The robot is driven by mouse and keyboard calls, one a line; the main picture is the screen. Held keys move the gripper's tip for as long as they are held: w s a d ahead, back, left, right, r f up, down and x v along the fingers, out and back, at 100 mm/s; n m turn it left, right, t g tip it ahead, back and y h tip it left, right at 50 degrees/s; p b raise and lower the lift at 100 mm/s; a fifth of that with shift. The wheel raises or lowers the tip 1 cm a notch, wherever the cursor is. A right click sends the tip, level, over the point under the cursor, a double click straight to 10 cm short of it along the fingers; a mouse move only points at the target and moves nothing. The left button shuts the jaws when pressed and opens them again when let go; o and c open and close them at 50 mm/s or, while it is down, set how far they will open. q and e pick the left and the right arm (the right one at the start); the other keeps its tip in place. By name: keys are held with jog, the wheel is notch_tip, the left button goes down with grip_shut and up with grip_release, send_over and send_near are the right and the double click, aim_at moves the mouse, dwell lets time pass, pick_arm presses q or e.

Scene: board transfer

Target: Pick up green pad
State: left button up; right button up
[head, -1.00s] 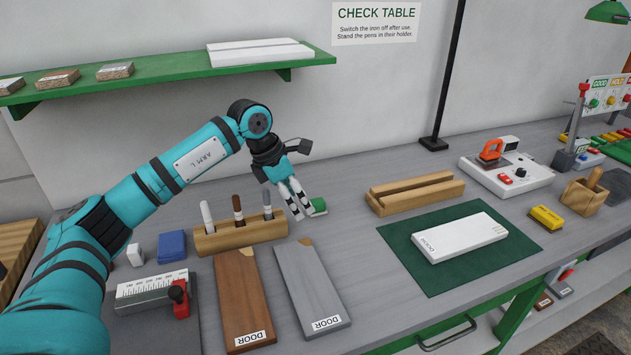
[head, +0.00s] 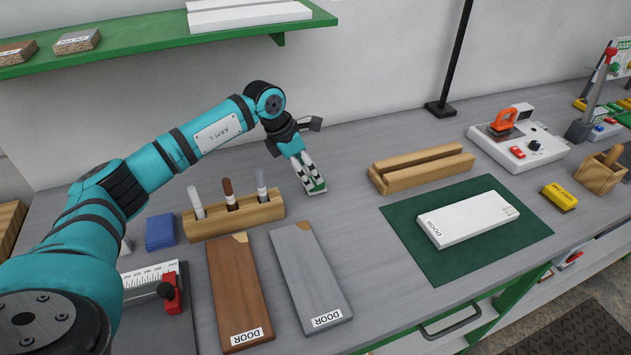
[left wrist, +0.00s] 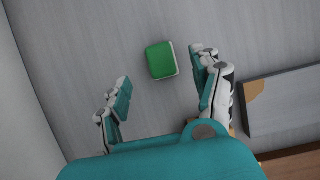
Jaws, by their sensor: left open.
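The green pad (left wrist: 160,61) is a small block with a green top and a pale edge, lying on the grey table. In the left wrist view it sits beyond and between my open fingers, nearer the right finger. My left gripper (left wrist: 163,90) is open and empty. In the head view my left gripper (head: 311,185) points down over the pad (head: 317,187), which is largely hidden behind the fingers. I cannot tell there how high the fingertips are above the table. My right gripper is not in view.
A wooden pen holder (head: 238,216) stands just left of the gripper. A grey board (head: 309,275) and a brown board (head: 237,290) lie in front. A grooved wooden block (head: 420,170) and a green mat (head: 400,240) with a white board (head: 467,219) are to the right.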

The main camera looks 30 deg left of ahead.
pick_arm(q)
jog(key=p+x, duration=0.1)
jog(key=x, duration=0.3)
jog(key=shift+w+d+p, duration=0.1)
jog(key=shift+d+p, duration=0.25)
jog(key=shift+d, duration=0.05)
jog(key=shift+w+f, duration=0.1)
jog(key=shift+f, duration=0.25)
jog(key=c, duration=1.1)
jog(key=shift+c, duration=0.3)
jog(key=shift+r, duration=0.15)
jog(key=r+b, duration=0.2)
jog(key=r, duration=0.1)
jog(key=shift+s+r, duration=0.1)
jog(key=shift+s, duration=0.15)
jog(key=s+d+b, duration=0.1)
jog(key=s, duration=0.4)
jog(key=s+d+r+b, duration=0.1)
jog(key=s, duration=0.4)
jog(key=s+d+b, duration=0.1)
jog(key=s+b, duration=0.1)
jog(key=s, duration=0.3)
jog(key=shift+s+d+r, duration=0.1)
jog(key=shift+d+r, duration=0.2)
